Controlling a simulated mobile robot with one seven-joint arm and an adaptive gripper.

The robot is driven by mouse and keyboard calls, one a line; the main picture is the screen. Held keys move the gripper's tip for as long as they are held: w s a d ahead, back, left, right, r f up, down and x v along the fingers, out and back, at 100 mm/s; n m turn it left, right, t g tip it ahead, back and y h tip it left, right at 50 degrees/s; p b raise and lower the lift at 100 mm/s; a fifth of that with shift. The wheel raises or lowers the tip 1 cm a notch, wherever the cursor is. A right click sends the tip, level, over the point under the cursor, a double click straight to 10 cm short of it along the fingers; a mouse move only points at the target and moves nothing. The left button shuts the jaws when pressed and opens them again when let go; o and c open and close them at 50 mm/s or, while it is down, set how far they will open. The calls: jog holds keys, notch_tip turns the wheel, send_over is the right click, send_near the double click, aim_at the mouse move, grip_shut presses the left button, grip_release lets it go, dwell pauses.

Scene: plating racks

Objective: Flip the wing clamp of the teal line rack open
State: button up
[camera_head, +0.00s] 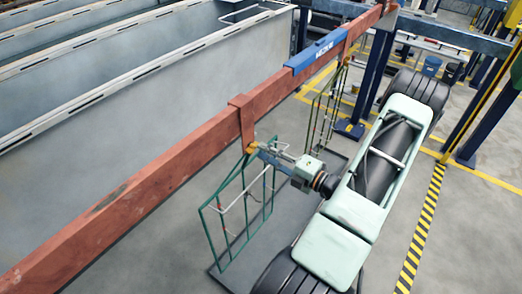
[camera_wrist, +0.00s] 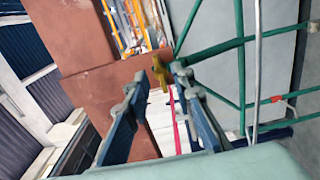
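The teal line rack (camera_head: 206,222) hangs below a red-brown beam from a bracket. In the wrist view its teal bars (camera_wrist: 242,60) fill the right side. The yellow wing clamp (camera_wrist: 160,72) shows at the rack's top, beside the beam; it is small in the head view (camera_head: 251,147). My gripper (camera_head: 262,149) is beside the clamp, under the bracket. In the wrist view my gripper (camera_wrist: 158,78) is open, its two fingers apart, with the clamp in line between the tips. I cannot tell whether the fingers touch it.
A second rack (camera_head: 325,105) hangs farther along. Grey tanks (camera_head: 100,120) lie left. A yellow-black floor strip (camera_head: 420,230) runs at right.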

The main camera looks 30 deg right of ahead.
jog(key=v, duration=0.9)
jog(key=shift+s, duration=0.35)
jog(key=shift+d, duration=0.15)
